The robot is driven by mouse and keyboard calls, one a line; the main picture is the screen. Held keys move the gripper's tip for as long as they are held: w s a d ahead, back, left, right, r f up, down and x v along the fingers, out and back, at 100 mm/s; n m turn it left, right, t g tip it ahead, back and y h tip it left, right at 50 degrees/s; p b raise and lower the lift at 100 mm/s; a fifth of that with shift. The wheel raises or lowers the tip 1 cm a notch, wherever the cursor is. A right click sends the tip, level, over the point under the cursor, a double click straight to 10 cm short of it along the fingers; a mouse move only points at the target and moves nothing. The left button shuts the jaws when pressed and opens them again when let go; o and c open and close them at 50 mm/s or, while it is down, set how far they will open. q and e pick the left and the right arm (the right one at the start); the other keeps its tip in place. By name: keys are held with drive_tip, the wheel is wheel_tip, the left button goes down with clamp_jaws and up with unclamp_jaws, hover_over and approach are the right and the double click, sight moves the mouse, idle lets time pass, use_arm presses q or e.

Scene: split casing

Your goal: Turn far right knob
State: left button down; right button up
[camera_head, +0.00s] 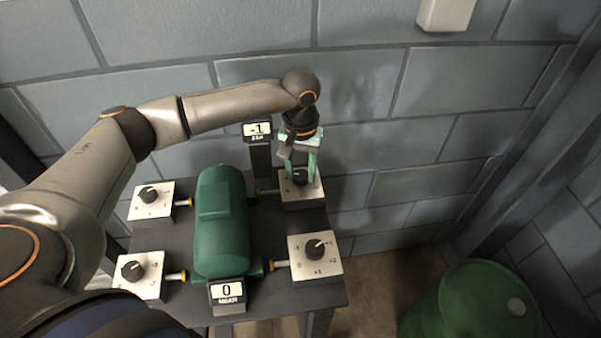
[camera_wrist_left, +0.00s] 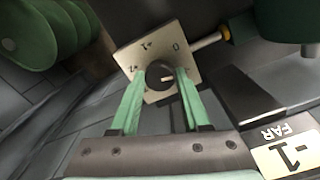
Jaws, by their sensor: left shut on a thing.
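The far right knob (camera_head: 299,177) is black and round on a pale square plate (camera_head: 290,193) at the back right of the dark table. It also shows in the left wrist view (camera_wrist_left: 160,76), with its pale pointer mark facing right. My left gripper (camera_head: 301,176) reaches down over it, and its green fingers are shut on the knob from both sides. The far display (camera_head: 257,130) reads -1 and is labelled FAR. My right gripper is not in view.
A green motor-like casing (camera_head: 221,225) stands mid-table. Other knobs sit at near right (camera_head: 315,249), far left (camera_head: 149,194) and near left (camera_head: 132,270). The near display (camera_head: 227,291) reads 0. A green barrel (camera_head: 470,305) stands right of the table. A block wall is behind.

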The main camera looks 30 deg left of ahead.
use_arm(q)
drive_tip(key=n+b, duration=0.2)
drive_tip(key=n, duration=0.3)
drive_tip(key=shift+w+n+b, duration=0.1)
drive_tip(key=shift+n+b, duration=0.2)
drive_tip(key=n+b, duration=0.2)
drive_tip(key=n, duration=0.3)
drive_tip(key=shift+n, duration=0.3)
drive_tip(key=n+b, duration=0.1)
drive_tip(key=n, duration=0.9)
drive_tip(key=shift+a+n+b, duration=0.1)
drive_tip(key=shift+n+b, duration=0.2)
drive_tip(key=shift+n, duration=0.1)
drive_tip(key=n, duration=0.5)
drive_tip(key=shift+r, duration=0.1)
drive_tip(key=n, duration=0.6)
drive_tip(key=shift+n, duration=0.4)
drive_tip(key=n+p, duration=0.1)
drive_tip(key=n, duration=0.4)
drive_tip(key=n+p, duration=0.1)
drive_tip(key=n, duration=0.5)
